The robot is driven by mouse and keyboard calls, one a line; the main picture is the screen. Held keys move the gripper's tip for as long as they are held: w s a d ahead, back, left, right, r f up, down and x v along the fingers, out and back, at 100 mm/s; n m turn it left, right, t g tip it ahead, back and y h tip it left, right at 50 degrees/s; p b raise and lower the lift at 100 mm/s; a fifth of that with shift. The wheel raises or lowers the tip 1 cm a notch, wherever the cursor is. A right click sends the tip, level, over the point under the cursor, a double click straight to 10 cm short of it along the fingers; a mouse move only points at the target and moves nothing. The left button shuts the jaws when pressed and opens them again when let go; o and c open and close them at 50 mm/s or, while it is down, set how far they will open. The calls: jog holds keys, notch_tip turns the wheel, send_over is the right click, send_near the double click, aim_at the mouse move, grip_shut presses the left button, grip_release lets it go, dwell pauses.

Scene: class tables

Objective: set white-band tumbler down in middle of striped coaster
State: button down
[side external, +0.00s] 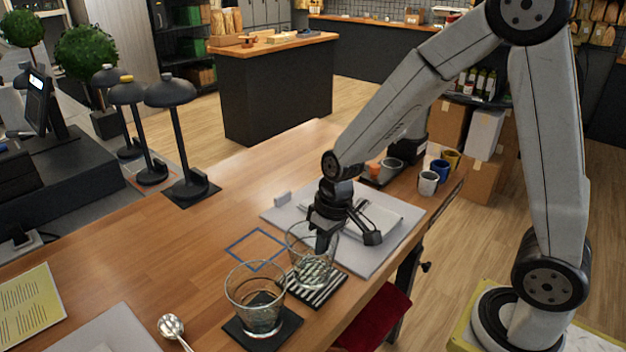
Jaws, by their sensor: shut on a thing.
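A clear glass tumbler (298,257) is upright at my gripper (345,240), which is shut on it near the rim. Its white band cannot be made out clearly. The black-and-white striped coaster (328,291) lies under and in front of this tumbler, near the table's front edge. The tumbler's base overlaps the back-left part of the coaster in this view. I cannot tell whether the base touches it. The dark fingers hide part of the glass's right side.
A second clear tumbler (256,305) stands close by at front left on a black coaster (289,333). A blue-outlined square (234,245) lies behind. Cups (428,183) stand at far right; a spoon (171,327) lies front left.

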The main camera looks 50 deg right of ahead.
jog(key=shift+f, duration=0.15)
jog(key=c, duration=0.8)
grip_release()
jog(key=shift+o, duration=0.2)
notch_tip(320, 180, up, 12)
jog(key=s+d, duration=0.1)
jog(key=shift+d, duration=0.35)
jog(key=shift+s, duration=0.1)
jog(key=shift+t+h, duration=0.7)
jog(key=shift+h, duration=0.1)
jog(key=s+f, duration=0.2)
jog(key=f, duration=0.1)
jog(key=s+d+f, duration=0.1)
jog(key=s+f, duration=0.1)
jog(key=f, duration=0.1)
jog(key=s+f, duration=0.2)
jog(key=f, duration=0.2)
jog(key=shift+d, duration=0.35)
